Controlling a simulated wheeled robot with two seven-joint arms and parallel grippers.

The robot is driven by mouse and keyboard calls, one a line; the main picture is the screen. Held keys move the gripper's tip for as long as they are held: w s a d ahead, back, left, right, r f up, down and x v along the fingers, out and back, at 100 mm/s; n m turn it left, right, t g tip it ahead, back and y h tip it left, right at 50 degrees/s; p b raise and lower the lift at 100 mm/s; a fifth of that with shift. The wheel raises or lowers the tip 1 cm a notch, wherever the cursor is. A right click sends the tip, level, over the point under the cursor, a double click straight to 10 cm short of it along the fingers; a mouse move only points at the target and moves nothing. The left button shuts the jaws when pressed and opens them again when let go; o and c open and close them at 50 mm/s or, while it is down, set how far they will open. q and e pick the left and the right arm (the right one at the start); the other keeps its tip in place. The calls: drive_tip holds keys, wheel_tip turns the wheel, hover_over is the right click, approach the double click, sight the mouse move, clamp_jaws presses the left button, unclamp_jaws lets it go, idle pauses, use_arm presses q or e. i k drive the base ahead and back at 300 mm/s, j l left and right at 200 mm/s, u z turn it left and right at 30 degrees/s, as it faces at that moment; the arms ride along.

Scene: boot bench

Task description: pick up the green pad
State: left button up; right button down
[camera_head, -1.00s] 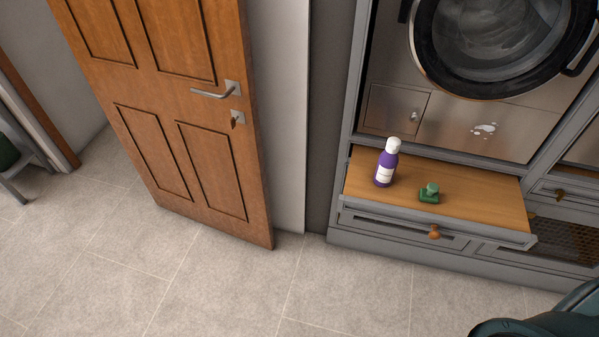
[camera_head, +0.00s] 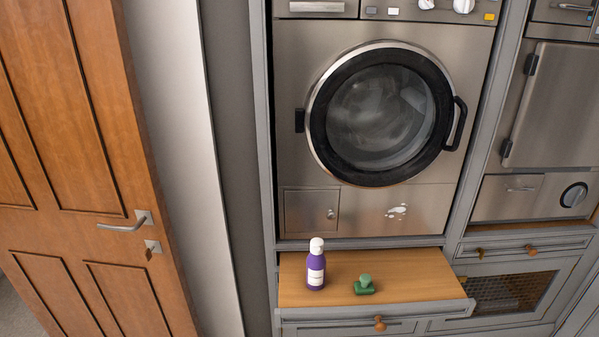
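The green pad (camera_head: 364,286) is a small dark green block with a lighter green knob on top. It lies on the wooden pull-out shelf (camera_head: 420,278) below the washing machine. A purple bottle (camera_head: 316,268) with a white cap and white label stands upright to its left, a short gap apart. Neither of my grippers shows in the view.
The washing machine (camera_head: 380,115) has a round glass door, which is shut, and a white smear (camera_head: 397,211) on its lower panel. A wooden door (camera_head: 80,160) with a metal handle stands at the left. Cabinets with a mesh front (camera_head: 508,292) are at the right.

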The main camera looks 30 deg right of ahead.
sight(366, 286)
drive_tip(key=z, duration=1.55)
